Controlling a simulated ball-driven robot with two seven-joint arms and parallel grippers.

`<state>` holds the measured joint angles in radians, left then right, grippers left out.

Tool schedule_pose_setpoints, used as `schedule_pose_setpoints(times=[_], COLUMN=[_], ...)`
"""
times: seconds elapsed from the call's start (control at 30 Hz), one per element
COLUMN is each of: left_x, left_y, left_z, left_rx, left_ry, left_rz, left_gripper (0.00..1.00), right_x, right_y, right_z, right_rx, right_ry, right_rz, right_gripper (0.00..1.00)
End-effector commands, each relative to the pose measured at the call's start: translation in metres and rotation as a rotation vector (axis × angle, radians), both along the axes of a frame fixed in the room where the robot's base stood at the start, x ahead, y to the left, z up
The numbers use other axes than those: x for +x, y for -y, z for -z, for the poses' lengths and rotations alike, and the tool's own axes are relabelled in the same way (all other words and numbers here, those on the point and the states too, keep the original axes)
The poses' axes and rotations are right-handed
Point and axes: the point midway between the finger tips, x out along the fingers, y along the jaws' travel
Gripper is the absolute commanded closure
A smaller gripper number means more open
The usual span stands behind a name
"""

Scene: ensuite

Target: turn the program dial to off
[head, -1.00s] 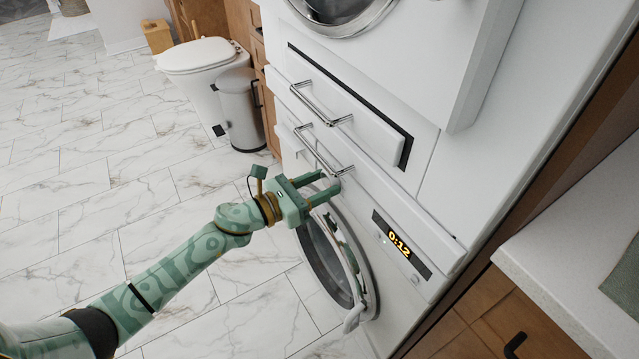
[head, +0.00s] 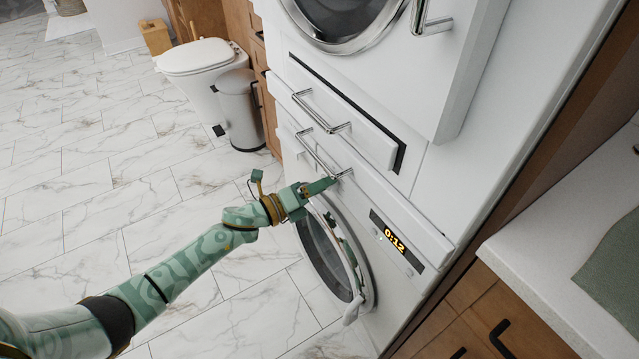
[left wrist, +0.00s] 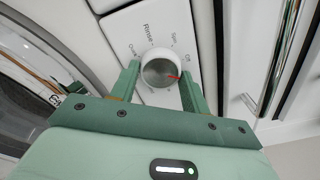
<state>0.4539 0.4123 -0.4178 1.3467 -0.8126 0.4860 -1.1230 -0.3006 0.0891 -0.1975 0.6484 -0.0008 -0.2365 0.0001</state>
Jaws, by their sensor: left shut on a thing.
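My left gripper (head: 332,182) reaches the washer's front panel, just above the round door, in the head view. In the left wrist view its two green fingers (left wrist: 162,82) are shut on the white round program dial (left wrist: 157,68), one on each side. The dial's red mark points right and slightly down in that view. The printed words Rinse, Spin and Off run around the dial's upper side, with Off at its upper right; another label at left is hard to read. In the head view the gripper hides the dial. My right gripper is not in view.
The washer (head: 400,290) has an open-looking round door (head: 335,255) below my gripper and a display (head: 397,240) reading 0:12. Drawers with metal bar handles (head: 320,112) sit above. A bin (head: 240,110) and toilet (head: 195,57) stand further back. The marble floor at left is clear.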

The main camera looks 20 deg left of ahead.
Motion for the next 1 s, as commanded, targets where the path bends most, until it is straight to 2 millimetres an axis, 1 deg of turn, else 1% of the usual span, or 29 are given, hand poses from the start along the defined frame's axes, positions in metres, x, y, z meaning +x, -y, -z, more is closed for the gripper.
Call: schedule_pose_setpoints(times=[0.03, 0.23, 0.5, 0.73, 1.0], left_x=[0.000, 0.000, 0.000, 0.000, 0.000], left_y=[-0.001, -0.001, -0.001, -0.001, -0.001], left_z=[-0.003, -0.003, -0.003, -0.002, -0.001], left_rx=[-0.032, -0.175, -0.329, -0.408, -0.440], left_ry=[-0.025, -0.138, -0.256, -0.318, -0.344], left_rz=[-0.002, -0.003, -0.003, -0.003, -0.004], left_gripper=[0.77, 0.77, 0.77, 0.77, 0.77], right_x=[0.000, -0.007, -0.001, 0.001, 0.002], right_y=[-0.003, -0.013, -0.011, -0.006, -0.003], right_z=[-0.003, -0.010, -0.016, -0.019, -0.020], right_rx=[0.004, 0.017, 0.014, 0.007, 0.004], right_ry=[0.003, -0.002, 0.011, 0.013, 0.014], right_rz=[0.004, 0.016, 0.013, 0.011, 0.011], right_gripper=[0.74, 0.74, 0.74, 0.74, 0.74])
